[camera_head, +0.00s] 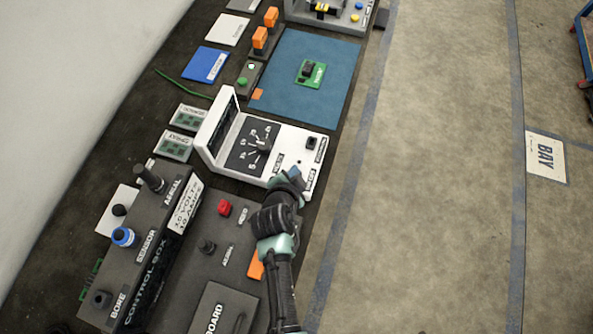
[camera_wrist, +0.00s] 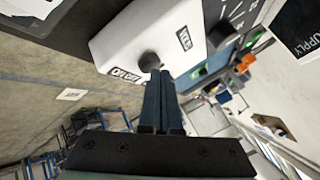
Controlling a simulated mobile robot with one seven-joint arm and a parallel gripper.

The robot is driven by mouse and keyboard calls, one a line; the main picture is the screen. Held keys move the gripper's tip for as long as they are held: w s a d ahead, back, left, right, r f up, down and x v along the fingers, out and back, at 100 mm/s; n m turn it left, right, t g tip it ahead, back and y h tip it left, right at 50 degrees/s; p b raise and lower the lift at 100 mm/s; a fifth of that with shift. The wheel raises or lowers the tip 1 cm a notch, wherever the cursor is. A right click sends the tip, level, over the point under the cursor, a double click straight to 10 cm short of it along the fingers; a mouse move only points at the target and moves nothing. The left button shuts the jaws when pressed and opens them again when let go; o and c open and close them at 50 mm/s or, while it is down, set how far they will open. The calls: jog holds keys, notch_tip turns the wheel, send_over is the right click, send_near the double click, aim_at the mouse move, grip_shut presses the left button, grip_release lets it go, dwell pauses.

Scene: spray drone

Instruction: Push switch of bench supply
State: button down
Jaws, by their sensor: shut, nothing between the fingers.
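The bench supply is a white unit with a dark dial face (camera_head: 255,145) and an upright panel at its far left in the head view. In the wrist view, the white housing (camera_wrist: 130,35) carries a dark round-looking control (camera_wrist: 150,63) between two small labels. My gripper (camera_head: 293,174) is over the near right corner of the supply and hides part of it. Its fingers (camera_wrist: 161,74) are shut and empty, with the tips right beside the dark control. I cannot tell whether they touch.
A grey control box (camera_head: 150,245) with knobs and a dark panel with a red button (camera_head: 224,208) stand nearer. A blue mat (camera_head: 330,60) with a green board (camera_head: 310,73) lies beyond the supply. The floor (camera_head: 430,200) to the right is clear.

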jog(key=shift+r+p, duration=0.45)
jog(key=shift+r, duration=0.1)
notch_tip(320, 180, up, 6)
jog(key=p, duration=0.4)
jog(key=shift+p, duration=0.35)
dwell(0.5)
